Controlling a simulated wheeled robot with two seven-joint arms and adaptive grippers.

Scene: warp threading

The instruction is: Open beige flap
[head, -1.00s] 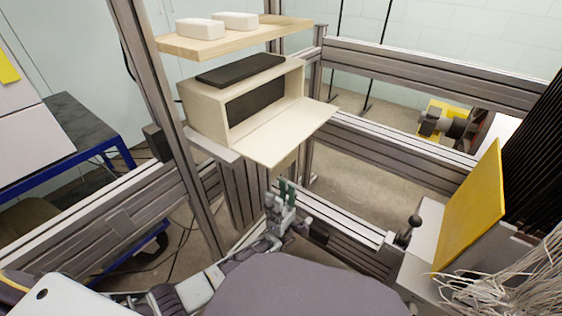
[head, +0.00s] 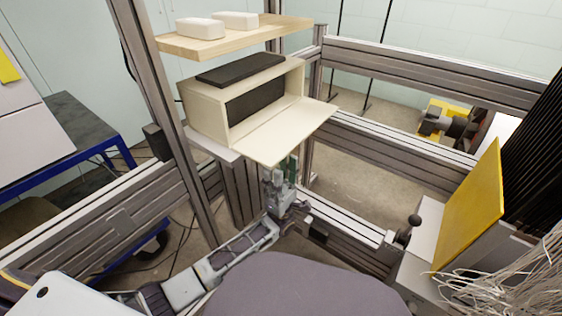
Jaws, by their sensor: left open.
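The beige flap (head: 282,134) hangs open from the lower front edge of the beige box (head: 208,116), sticking out roughly level toward the right. The box's dark inside shows behind it. My left gripper (head: 281,166) is just below the flap's front edge, pointing up, with green fingertips partly hidden by the flap. It is open and holds nothing that I can see. Whether the fingertips touch the flap's underside cannot be told. My right gripper is not in view.
A wooden shelf (head: 235,37) with two white blocks sits above the box. Metal posts and rails (head: 395,147) surround it. A yellow panel (head: 470,208) and a black-knobbed lever (head: 409,228) stand at the right, with loose pale threads (head: 505,283) below.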

